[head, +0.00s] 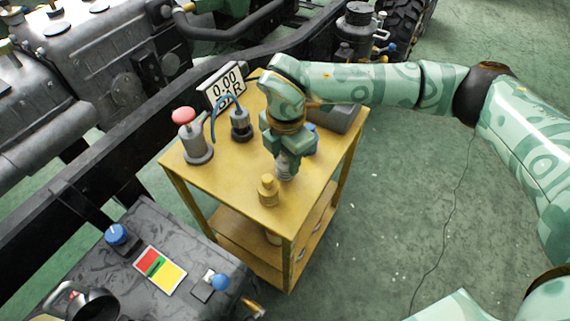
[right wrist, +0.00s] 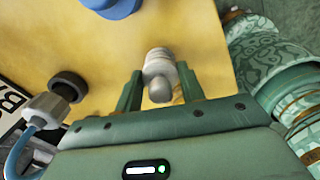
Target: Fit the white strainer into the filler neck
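The white strainer (head: 285,172) is a small grey-white ribbed piece at the yellow cart's top. My right gripper (head: 286,160) points down over it, with its fingers on both sides. In the right wrist view, the strainer (right wrist: 158,70) fills the gap between the fingertips of my right gripper (right wrist: 160,80), and both fingers seem to touch it. I cannot tell whether its lower end rests on the cart. A dark round opening (head: 88,305) with a metal part beside it is at the lower left; I cannot tell whether it is the filler neck. My left gripper is out of view.
The yellow cart (head: 225,185) also holds a brass fitting (head: 268,190), a red-topped grey post (head: 190,135), a hose coupling (head: 240,124) and a display (head: 225,87). The dark chassis rail (head: 120,145) runs behind it. A red-yellow panel (head: 160,270) lies lower left. Open floor is right.

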